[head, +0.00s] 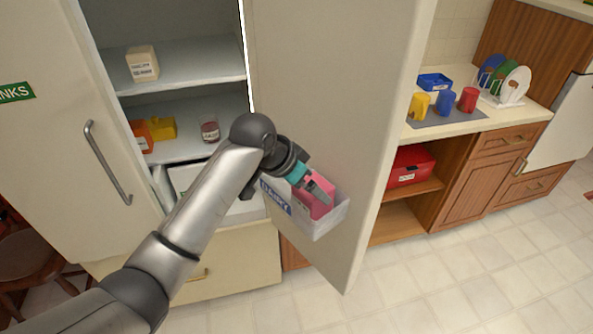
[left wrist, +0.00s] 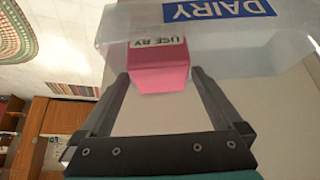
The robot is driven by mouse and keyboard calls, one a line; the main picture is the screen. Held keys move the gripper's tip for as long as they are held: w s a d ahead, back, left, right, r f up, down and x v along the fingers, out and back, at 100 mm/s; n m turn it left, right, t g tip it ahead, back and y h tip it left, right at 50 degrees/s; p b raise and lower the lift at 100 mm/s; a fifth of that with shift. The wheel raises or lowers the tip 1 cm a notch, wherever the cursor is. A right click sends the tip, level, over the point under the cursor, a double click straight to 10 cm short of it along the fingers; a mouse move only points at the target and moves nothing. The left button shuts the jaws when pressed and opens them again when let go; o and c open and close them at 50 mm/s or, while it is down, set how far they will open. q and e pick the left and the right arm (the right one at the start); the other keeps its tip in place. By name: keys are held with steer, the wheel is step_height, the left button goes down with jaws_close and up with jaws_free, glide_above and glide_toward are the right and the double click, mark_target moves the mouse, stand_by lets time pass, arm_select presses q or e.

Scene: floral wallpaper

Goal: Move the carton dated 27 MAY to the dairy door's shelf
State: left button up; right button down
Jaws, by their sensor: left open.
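A pink carton (head: 317,204) stands in the clear shelf bin (head: 330,222) on the open fridge door, beside the blue DAIRY label (head: 275,197). My left gripper (head: 322,190) is open at the carton. In the left wrist view the carton (left wrist: 160,68) shows between the spread fingers (left wrist: 160,88), with a gap at each lower side. Its label reads USE BY upside down; the date is not legible. The DAIRY label (left wrist: 218,10) is above it in that view. My right gripper is not in view.
A cream carton (head: 142,64) stands on the upper fridge shelf. Yellow and orange containers (head: 161,128) and a jar (head: 210,131) sit on the shelf below. The other door (head: 60,130) is at left. Mugs (head: 446,102) and a plate rack (head: 514,88) are on the right counter.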

arm_select(q)
steer(key=v, duration=0.6)
steer(key=shift+r, duration=0.3)
steer(key=shift+s+a, duration=0.1)
